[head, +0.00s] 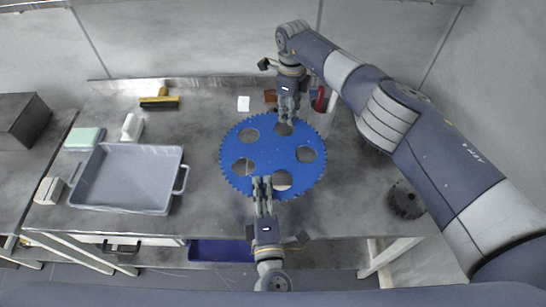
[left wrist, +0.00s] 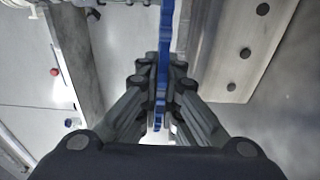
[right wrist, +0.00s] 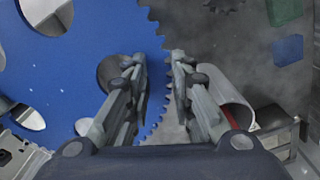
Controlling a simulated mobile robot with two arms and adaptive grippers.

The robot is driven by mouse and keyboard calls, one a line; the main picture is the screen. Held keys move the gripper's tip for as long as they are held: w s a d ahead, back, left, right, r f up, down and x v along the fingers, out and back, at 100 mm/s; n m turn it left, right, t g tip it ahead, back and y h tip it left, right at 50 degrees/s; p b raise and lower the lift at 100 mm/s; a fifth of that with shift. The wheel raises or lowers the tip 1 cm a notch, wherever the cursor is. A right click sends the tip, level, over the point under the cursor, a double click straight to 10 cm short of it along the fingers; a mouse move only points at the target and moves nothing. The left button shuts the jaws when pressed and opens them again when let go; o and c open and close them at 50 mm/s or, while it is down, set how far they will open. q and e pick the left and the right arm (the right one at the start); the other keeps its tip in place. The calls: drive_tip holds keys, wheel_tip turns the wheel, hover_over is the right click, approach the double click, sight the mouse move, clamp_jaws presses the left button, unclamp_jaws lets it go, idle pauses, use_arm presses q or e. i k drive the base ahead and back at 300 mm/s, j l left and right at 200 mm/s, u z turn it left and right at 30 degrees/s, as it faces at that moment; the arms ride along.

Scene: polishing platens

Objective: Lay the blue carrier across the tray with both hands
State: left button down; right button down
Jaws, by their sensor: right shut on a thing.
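The blue carrier (head: 236,158) is a large toothed disc with several round holes, over the middle of the table. My right gripper (head: 287,112) reaches down at its far rim. In the right wrist view its fingers (right wrist: 160,65) are shut on the strip of carrier (right wrist: 70,85) between a hole and the toothed edge. My left gripper (head: 262,182) is at the near rim. In the left wrist view its fingers (left wrist: 163,72) lie close on both sides of the carrier (left wrist: 166,30), seen edge-on. The grey tray (head: 125,180) stands left of the carrier, empty, apart from both grippers.
A white bottle (head: 132,127), a green-topped block (head: 84,138), a pale block (head: 48,190) and a yellow-black brush (head: 159,101) lie around the tray. A dark toothed disc (head: 405,200) lies at the right. A red object (head: 319,98) stands near my right gripper.

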sight(127, 176)
drive_tip(key=j+u, duration=0.15)
drive_tip(key=j, duration=0.35)
drive_tip(key=j+u, duration=0.15)
drive_tip(key=j, duration=0.35)
drive_tip(key=i+j+u, duration=0.2)
drive_tip(key=j, duration=0.3)
drive_tip(key=k, duration=0.05)
